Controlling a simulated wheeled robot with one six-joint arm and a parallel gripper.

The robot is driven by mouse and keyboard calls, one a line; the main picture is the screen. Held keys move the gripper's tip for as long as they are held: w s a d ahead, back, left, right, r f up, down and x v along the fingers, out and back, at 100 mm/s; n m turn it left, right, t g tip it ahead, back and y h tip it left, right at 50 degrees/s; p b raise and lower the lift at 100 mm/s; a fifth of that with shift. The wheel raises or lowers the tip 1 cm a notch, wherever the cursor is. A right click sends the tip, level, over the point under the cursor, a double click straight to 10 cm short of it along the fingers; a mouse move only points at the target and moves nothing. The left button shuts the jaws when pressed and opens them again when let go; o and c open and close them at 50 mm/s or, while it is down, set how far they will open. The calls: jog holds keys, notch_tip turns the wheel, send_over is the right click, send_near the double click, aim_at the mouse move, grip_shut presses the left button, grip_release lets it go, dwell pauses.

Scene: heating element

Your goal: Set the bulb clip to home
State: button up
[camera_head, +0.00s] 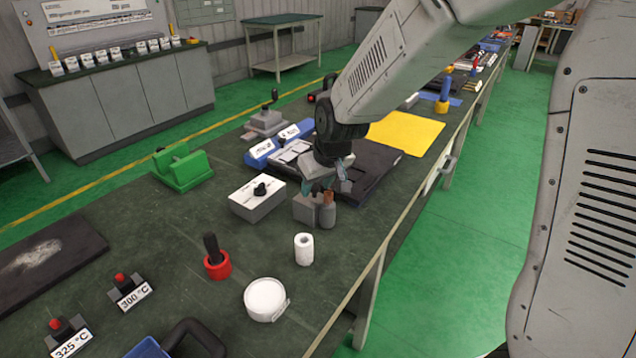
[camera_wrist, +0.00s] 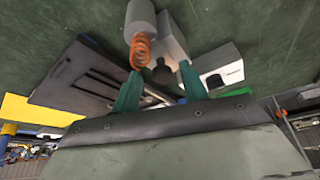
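No part is clearly labelled as the bulb clip. A small grey block (camera_head: 305,209) stands beside a grey cylinder (camera_head: 327,216) with a copper-orange top. In the wrist view the cylinder (camera_wrist: 141,14) carries an orange coil (camera_wrist: 140,52), and the block (camera_wrist: 172,38) is beside it. A dark rounded knob (camera_wrist: 162,73) shows between my fingers; what it belongs to is unclear. My gripper (camera_head: 320,187) points down just above the block and cylinder. In the wrist view its teal fingers (camera_wrist: 160,68) are apart, with gaps beside the knob.
A white box (camera_head: 256,203) with a black knob is just left of my gripper. A black tray (camera_head: 375,165) and yellow sheet (camera_head: 405,133) lie behind. A white roll (camera_head: 304,249) and round white container (camera_head: 265,299) stand nearer. The bench has free room left of them.

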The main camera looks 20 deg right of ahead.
jog(key=v, duration=0.8)
jog(key=shift+f, duration=0.1)
jog(key=s+d+r+m+g, duration=0.1)
jog(key=s+d+r, duration=0.1)
jog(key=s, duration=0.7)
jog(key=s+d+r+m+g+h, duration=0.1)
jog(key=s+d, duration=0.3)
jog(key=s, duration=0.6)
jog(key=s+d+r+m, duration=0.1)
jog(key=s+d+r, duration=0.2)
jog(key=s, duration=0.7)
jog(key=shift+d+m+g, duration=0.3)
jog(key=shift+d+g, duration=0.1)
dwell(1.0)
